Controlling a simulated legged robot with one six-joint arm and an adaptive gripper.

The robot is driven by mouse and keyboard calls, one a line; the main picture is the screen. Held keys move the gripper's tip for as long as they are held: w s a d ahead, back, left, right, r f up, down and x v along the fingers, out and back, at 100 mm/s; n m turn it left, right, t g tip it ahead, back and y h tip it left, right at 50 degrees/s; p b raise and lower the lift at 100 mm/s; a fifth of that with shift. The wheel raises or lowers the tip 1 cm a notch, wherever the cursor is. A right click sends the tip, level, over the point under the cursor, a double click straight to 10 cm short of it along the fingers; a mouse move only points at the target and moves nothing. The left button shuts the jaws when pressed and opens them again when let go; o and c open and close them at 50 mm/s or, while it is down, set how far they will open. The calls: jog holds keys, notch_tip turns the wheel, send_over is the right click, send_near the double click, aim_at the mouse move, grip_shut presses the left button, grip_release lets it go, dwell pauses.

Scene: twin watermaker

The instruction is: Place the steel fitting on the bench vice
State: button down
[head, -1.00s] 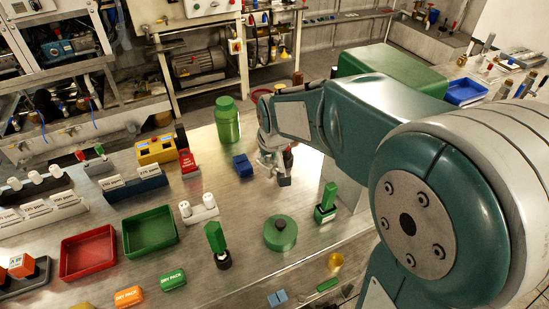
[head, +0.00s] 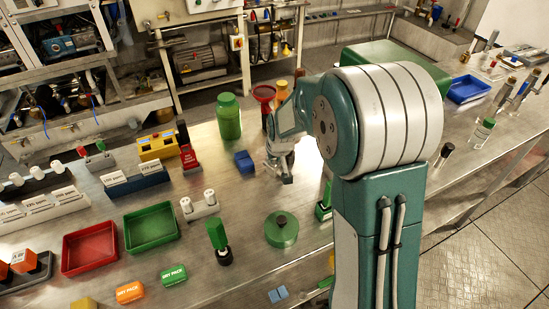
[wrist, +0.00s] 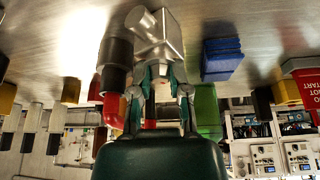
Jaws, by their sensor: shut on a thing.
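My gripper (wrist: 160,85) is shut on a grey steel fitting (wrist: 165,38), a blocky body with a short round stub, in the wrist view. In the head view my gripper (head: 278,165) is beyond the middle of the bench, with the fitting (head: 287,180) partly visible below it. Whether the fitting touches the bench is unclear. A black cylinder with a red part (wrist: 117,55) appears close beside the fitting in the wrist view. I cannot surely identify the bench vice; a stepped blue block (head: 243,162) stands left of my gripper, also in the wrist view (wrist: 221,58).
A green bottle (head: 229,117) and red funnel (head: 263,94) stand behind. Red tray (head: 64,262), green tray (head: 127,243) and a white two-knob piece (head: 187,216) lie left. A round green piece (head: 281,237) is in front; my arm partly hides a green piece (head: 324,207).

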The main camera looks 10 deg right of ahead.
jog(key=c, duration=0.6)
grip_release()
jog(key=shift+c, duration=0.2)
jog(key=shift+o, duration=0.2)
jog(key=shift+r, duration=0.1)
